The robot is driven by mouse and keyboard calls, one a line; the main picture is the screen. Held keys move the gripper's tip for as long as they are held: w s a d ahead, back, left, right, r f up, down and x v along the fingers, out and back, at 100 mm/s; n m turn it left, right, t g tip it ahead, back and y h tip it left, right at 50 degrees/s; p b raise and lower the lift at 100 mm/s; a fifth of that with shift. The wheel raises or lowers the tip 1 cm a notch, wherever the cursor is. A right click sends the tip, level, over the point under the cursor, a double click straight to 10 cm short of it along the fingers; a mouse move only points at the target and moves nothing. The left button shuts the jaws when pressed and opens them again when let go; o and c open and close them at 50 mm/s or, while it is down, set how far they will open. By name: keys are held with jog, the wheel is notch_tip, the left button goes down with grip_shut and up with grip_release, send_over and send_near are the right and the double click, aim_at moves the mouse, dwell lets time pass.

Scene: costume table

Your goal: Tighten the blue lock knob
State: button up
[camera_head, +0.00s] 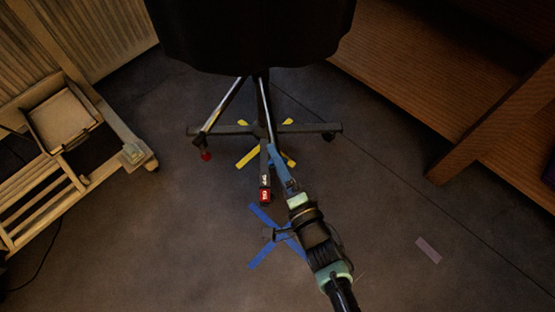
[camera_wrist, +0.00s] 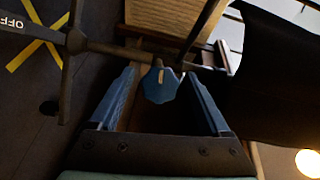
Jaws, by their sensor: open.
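The blue lock knob (camera_wrist: 159,84) shows in the wrist view, a lobed knob with a small orange-tan mark at its top. It sits at a dark joint of the stand (camera_wrist: 110,48), where bars meet. My gripper (camera_wrist: 160,74) is open, with one blue finger on each side of the knob and a visible gap on both sides. I cannot tell how deep the knob lies between the fingers. In the head view my gripper (camera_head: 273,152) reaches up to the stand's lower column, and the knob cannot be made out there.
The stand's legs (camera_head: 232,129) spread over yellow floor tape (camera_head: 249,158). One leg ends in a red label (camera_head: 265,195). A blue tape cross (camera_head: 262,256) lies nearer. A pale wooden rack (camera_head: 40,205) stands left, a wooden table (camera_head: 440,70) right.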

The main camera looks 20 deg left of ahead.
jog(key=p+v, duration=0.4)
jog(key=v, duration=0.9)
jog(key=shift+p, duration=0.3)
jog(key=shift+w, duration=0.1)
